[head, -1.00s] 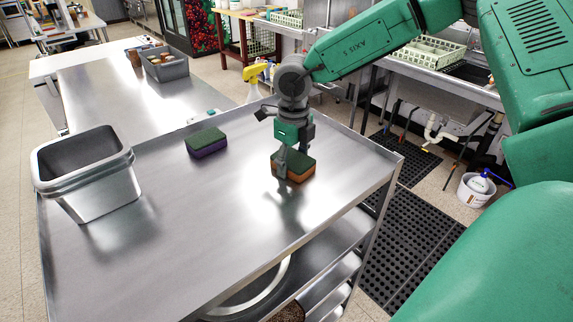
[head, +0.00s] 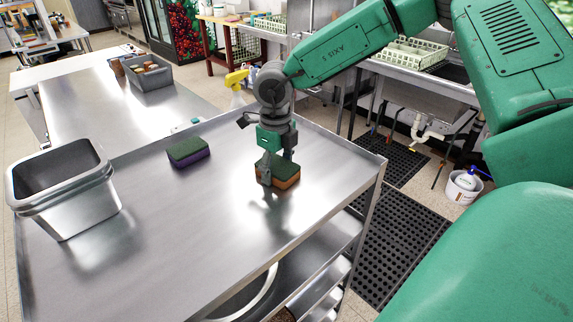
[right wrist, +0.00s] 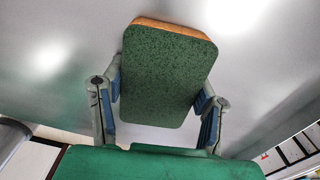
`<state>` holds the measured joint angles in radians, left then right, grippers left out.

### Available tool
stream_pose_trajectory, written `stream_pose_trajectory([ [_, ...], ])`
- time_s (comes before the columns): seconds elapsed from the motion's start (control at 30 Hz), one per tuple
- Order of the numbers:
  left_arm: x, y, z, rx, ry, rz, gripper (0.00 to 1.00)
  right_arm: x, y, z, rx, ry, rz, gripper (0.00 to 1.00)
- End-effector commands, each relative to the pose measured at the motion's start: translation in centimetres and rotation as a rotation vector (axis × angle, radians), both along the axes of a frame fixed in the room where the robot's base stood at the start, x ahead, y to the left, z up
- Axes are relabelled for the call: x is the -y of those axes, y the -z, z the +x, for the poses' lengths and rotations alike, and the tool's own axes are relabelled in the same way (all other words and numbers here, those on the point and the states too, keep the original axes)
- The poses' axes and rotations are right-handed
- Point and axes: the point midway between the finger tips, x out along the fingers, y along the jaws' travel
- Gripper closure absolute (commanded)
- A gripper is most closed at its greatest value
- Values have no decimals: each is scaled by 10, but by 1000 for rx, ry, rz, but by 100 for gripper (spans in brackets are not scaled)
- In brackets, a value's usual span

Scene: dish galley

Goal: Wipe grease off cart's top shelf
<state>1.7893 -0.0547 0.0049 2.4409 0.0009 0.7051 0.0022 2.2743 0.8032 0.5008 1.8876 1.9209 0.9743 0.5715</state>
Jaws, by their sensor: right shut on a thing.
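The cart's top shelf (head: 150,215) is a shiny metal tray with a raised rim. My right gripper (head: 277,165) is shut on a sponge (head: 286,183) with a green top and an orange body, near the shelf's right part. In the right wrist view the sponge (right wrist: 168,75) sits between the two fingers (right wrist: 160,100), green face towards the camera. I cannot tell whether its underside touches the shelf. A second sponge (head: 188,152), green over purple, lies on the shelf to the left. Bright glare covers the metal, and I cannot make out any grease. My left gripper is out of view.
A grey metal bin (head: 65,190) stands on the shelf's left end. A yellow-topped spray bottle (head: 237,85) is beyond the far rim. Behind is another metal table with a grey tub (head: 150,74). The shelf between bin and sponges is clear. A white bucket (head: 463,187) stands on the floor.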

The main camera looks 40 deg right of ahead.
Motion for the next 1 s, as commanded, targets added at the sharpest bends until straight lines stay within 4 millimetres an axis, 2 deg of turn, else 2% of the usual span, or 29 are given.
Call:
stream_pose_trajectory([
  [0.03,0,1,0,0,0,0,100,-6,4,-3,-9,-3,5,73],
  [0.27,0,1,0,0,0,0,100,-14,3,-3,-8,-3,6,73],
  [0.63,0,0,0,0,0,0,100,-40,0,-3,-3,-3,7,73],
  [0.87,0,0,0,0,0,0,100,-47,-1,-2,-1,-2,7,73],
  [1.0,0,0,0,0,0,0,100,-59,-1,-1,0,-4,6,73],
])
